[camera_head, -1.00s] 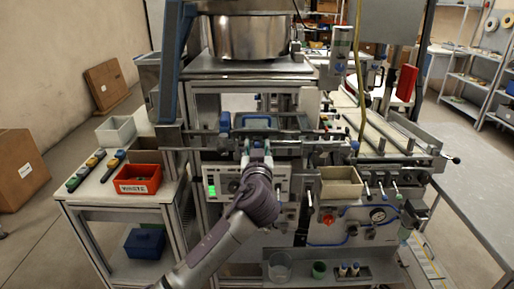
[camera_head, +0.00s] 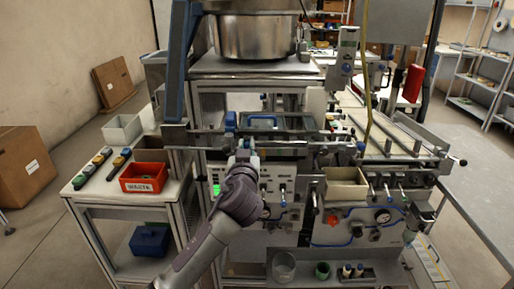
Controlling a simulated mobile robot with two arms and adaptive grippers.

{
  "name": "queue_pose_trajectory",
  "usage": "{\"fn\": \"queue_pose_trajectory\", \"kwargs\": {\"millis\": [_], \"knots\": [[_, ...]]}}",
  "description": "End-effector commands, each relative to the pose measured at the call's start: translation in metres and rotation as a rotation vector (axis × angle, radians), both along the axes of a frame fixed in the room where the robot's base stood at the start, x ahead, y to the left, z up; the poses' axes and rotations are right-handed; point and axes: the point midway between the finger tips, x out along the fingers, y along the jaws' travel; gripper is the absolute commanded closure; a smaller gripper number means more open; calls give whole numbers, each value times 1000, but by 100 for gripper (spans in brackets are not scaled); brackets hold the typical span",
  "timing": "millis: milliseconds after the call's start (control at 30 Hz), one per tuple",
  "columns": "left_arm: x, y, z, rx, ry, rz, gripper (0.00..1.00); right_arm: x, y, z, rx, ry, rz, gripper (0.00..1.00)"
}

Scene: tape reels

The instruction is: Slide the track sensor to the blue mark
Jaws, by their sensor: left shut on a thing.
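My left gripper (camera_head: 243,154) reaches up to the rail (camera_head: 290,144) at the front of the machine. It is shut on a small part at the rail, probably the track sensor; the fingers and wrist hide most of that part. A blue block (camera_head: 230,121) stands at the rail just left of and above the gripper. I cannot tell whether a blue mark is among the blue parts there. My right gripper is not in view.
An open beige bin (camera_head: 346,192) and several levers are to the right. A large steel bowl (camera_head: 255,38) is above.

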Motion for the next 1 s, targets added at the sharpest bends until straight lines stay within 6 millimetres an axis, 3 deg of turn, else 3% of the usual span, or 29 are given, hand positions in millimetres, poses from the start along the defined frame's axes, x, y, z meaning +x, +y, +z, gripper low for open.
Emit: {"fn": "queue_pose_trajectory", "kwargs": {"millis": [167,200,333,733,1000], "knots": [[1,4,-2,3,3,11,100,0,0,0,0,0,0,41],[1,4,-2,3,3,11,81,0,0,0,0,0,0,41],[1,4,-2,3,3,10,59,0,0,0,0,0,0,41],[-5,2,-2,2,2,6,58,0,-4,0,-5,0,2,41],[-55,3,-2,-1,3,6,58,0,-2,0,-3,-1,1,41]]}}
